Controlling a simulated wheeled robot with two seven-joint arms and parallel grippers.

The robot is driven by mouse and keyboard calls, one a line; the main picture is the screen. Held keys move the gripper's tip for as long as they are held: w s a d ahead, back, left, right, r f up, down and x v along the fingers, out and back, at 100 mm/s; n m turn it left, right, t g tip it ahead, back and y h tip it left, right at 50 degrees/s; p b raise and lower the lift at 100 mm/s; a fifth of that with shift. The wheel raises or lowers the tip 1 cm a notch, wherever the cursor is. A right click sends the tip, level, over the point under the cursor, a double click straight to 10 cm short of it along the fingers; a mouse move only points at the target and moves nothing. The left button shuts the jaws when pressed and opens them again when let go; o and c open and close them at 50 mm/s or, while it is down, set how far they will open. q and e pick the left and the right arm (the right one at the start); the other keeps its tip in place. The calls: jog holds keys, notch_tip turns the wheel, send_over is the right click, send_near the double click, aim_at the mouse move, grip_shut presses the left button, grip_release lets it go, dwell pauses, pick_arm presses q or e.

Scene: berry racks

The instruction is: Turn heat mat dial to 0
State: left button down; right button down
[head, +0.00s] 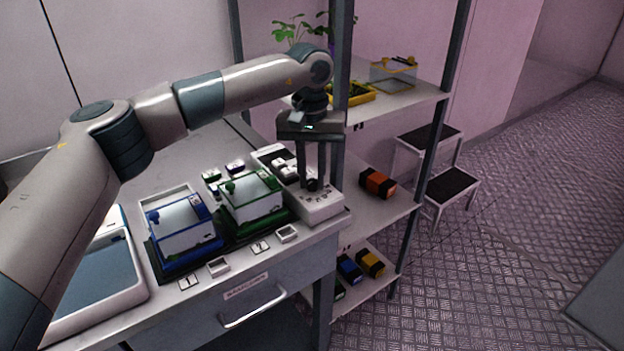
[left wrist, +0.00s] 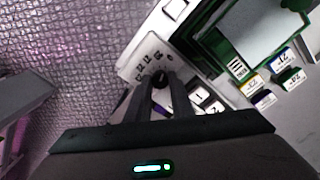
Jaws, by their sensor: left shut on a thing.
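The heat mat dial is a small black knob (head: 312,185) on the front end of a long white unit (head: 318,208) at the right end of the bench. In the left wrist view the dial (left wrist: 161,79) sits between my fingertips, with printed marks beside it on the white panel (left wrist: 146,56). My left gripper (head: 313,183) points down over the unit, shut on the dial. The dial's pointer and exact setting are too small to tell. My right gripper is not in view.
A green-framed clear box (head: 252,197) stands just left of the unit, and a blue-framed one (head: 181,228) further left. Numbered tags lie along the bench's front edge. A metal rack with shelves (head: 385,215) stands close on the right. A step stool (head: 447,185) is beyond it.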

pick_arm(q)
jog(key=shift+m, duration=0.6)
jog(key=c, duration=1.6)
grip_release()
jog(key=shift+o, duration=0.2)
jog(key=shift+r, duration=0.15)
